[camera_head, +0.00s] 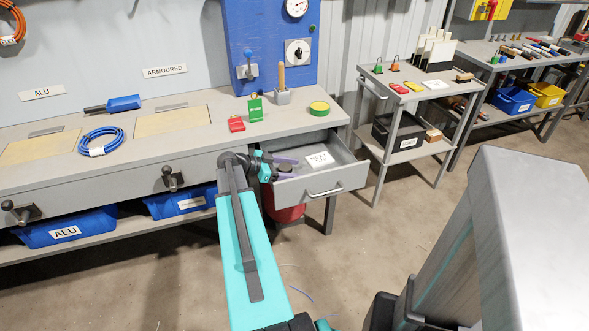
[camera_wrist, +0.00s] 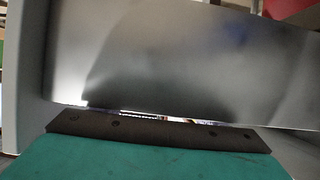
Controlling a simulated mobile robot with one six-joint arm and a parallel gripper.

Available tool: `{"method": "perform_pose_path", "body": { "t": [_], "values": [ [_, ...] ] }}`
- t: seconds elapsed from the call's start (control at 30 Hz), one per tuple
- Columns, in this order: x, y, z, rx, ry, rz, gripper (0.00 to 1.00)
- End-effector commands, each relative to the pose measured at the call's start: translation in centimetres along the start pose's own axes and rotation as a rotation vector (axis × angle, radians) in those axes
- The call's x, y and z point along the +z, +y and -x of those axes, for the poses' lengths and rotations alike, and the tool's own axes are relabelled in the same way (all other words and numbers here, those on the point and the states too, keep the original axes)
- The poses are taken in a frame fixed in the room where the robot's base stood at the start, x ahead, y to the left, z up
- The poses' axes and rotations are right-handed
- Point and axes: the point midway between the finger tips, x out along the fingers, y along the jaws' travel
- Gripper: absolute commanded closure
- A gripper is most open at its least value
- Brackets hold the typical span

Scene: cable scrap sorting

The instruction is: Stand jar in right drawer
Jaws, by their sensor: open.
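The open drawer (camera_head: 338,184) sticks out of the right end of the long workbench, with a white label card (camera_head: 319,160) on its floor. My gripper (camera_head: 288,167) is open at the left side of this drawer, low over its inside, with purplish parts showing at its end. I cannot make out a jar in either view, nor anything between the jaws. In the wrist view, a plain grey metal surface (camera_wrist: 190,60) fills most of the picture, close to the camera.
A red bin (camera_head: 284,214) stands under the drawer. A side trolley (camera_head: 411,92) stands to the right.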

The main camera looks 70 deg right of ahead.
Motion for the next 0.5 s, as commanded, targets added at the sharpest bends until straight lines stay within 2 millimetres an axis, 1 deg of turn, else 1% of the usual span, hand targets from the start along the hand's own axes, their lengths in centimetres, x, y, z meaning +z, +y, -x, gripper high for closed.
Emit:
{"method": "perform_pose_path", "body": {
  "t": [0.03,0.2,0.3,0.5],
  "values": [
    [-0.4,0.0,0.2,0.000,0.000,0.000,0.35],
    [-0.9,0.0,0.7,-0.001,0.000,0.001,0.35],
    [-0.6,-0.1,2.4,-0.004,0.000,0.000,0.35],
    [-0.6,-0.1,5.7,-0.004,-0.001,0.000,0.35]
  ]
}}
